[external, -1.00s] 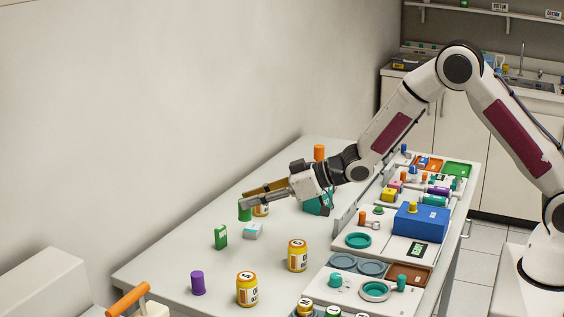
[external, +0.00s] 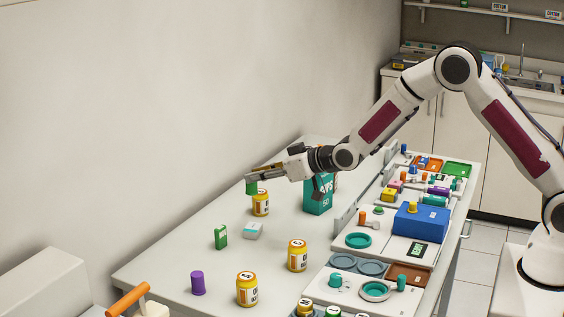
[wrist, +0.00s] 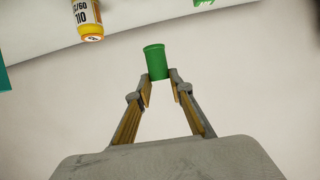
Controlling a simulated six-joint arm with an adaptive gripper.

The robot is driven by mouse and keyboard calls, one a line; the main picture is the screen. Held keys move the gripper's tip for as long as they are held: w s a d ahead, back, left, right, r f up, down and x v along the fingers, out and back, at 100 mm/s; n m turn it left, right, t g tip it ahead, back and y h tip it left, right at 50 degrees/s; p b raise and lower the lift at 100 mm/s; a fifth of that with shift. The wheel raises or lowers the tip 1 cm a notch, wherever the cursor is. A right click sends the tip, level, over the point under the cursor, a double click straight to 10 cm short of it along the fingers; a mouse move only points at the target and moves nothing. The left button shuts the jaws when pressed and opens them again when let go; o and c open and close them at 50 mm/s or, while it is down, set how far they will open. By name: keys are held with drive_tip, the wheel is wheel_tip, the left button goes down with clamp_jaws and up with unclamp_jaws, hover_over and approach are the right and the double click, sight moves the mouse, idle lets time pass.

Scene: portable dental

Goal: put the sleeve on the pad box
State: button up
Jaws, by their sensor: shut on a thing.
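My gripper (external: 258,173) is shut on a green cylinder (external: 251,187), which looks like the sleeve. The cylinder hangs from the fingertips above the table, by the top of an orange-and-white bottle. In the wrist view, the cylinder (wrist: 156,62) is between the fingertips (wrist: 160,85) and looks slightly tilted. A small white-and-teal box (external: 253,231) lies on the table, nearer the camera; it may be the pad box, but its label is unreadable. A tall teal box marked 50 (external: 317,199) stands behind, partly hidden by my arm.
The orange-and-white bottle (external: 261,204) stands close below my gripper. Trays and a blue box (external: 420,222) fill the right side. The table's left edge is mostly clear.

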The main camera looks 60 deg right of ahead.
idle(0.3)
wheel_tip(320, 180, down, 6)
idle(0.6)
drive_tip(key=shift+f, duration=0.1)
drive_tip(key=shift+f, duration=1.9)
drive_tip(key=shift+f, duration=0.15)
drive_tip(key=o, duration=0.7)
drive_tip(key=shift+c, duration=0.2)
drive_tip(key=shift+r, duration=0.2)
drive_tip(key=shift+s+r, duration=0.15)
drive_tip(key=shift+s, duration=0.2)
drive_tip(key=v, duration=1.1)
